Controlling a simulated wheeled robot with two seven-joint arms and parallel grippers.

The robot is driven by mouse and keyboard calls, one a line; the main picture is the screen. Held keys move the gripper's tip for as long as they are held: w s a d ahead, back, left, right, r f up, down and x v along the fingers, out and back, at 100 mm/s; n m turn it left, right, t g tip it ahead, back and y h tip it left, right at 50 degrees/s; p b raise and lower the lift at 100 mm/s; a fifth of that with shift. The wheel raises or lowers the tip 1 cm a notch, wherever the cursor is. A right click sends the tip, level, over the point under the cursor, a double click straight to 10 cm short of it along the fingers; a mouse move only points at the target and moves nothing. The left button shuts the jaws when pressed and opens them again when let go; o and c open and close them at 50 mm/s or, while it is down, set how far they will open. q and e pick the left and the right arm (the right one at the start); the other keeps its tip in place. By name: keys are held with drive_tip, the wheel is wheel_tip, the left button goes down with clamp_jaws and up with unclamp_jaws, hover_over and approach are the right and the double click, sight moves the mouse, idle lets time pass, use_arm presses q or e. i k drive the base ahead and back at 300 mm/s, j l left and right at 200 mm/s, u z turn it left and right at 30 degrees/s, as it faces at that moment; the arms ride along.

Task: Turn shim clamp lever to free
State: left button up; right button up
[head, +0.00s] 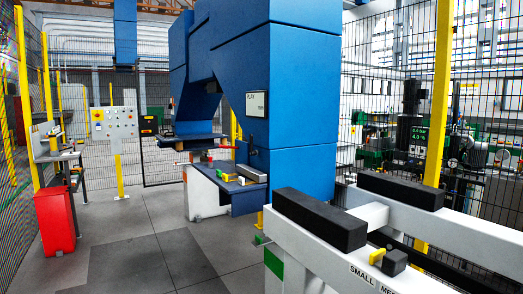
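No label marks a shim clamp lever, so I cannot tell which handle it is. A red bar-like handle (228,147) sticks out to the right at the blue press, above its lower table. A small yellow handle (377,256) stands beside a small black block (395,262) on the white stand at the front right. Part of a label reading "SMALL" shows below that block. Neither of my grippers is in view.
The blue press (290,100) fills the middle. Long black pads (318,218) lie on the white stand. A red bin (54,220) and shelf stand left; a control panel (114,122) stands behind. Mesh fences line both sides. Grey floor (140,250) is clear at front left.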

sight(253, 153)
drive_tip(key=i+j, duration=0.25)
drive_tip(key=i+j+u, duration=0.7)
drive_tip(key=i+u, duration=0.2)
drive_tip(key=i+j+u, duration=0.1)
drive_tip(key=i, duration=0.7)
drive_tip(key=i+j+u, duration=0.15)
drive_tip(key=i, duration=0.7)
